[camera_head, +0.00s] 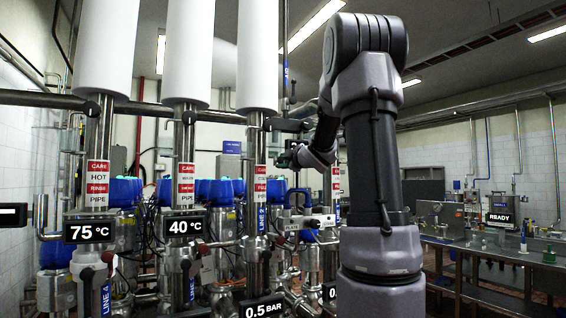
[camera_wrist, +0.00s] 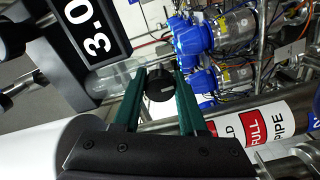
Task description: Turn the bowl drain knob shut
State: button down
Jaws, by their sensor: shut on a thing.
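In the wrist view, a round black knob (camera_wrist: 160,90) with a light mark on its face sits between the two green fingers of my gripper (camera_wrist: 160,80). The fingers are shut on the knob, one on each side. I take it as the bowl drain knob, but no label naming it can be read. The mark's exact angle is hard to tell. In the head view, my arm reaches forward among the pipes, and the knob cannot be made out there.
A display reading 3.0 (camera_wrist: 92,35) is close by in the wrist view, with blue actuators (camera_wrist: 195,38) and a labelled steel pipe (camera_wrist: 235,122). The head view shows upright pipes, a 75 °C display (camera_head: 90,231), a 40 °C display (camera_head: 185,226) and a READY screen (camera_head: 501,217).

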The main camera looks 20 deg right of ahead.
jog(key=shift+m, duration=0.4)
jog(key=shift+c, duration=2.2)
grip_release()
jog(key=shift+s, duration=0.1)
jog(key=s, duration=1)
jog(key=shift+s+d, duration=0.25)
jog(key=shift+s, duration=0.1)
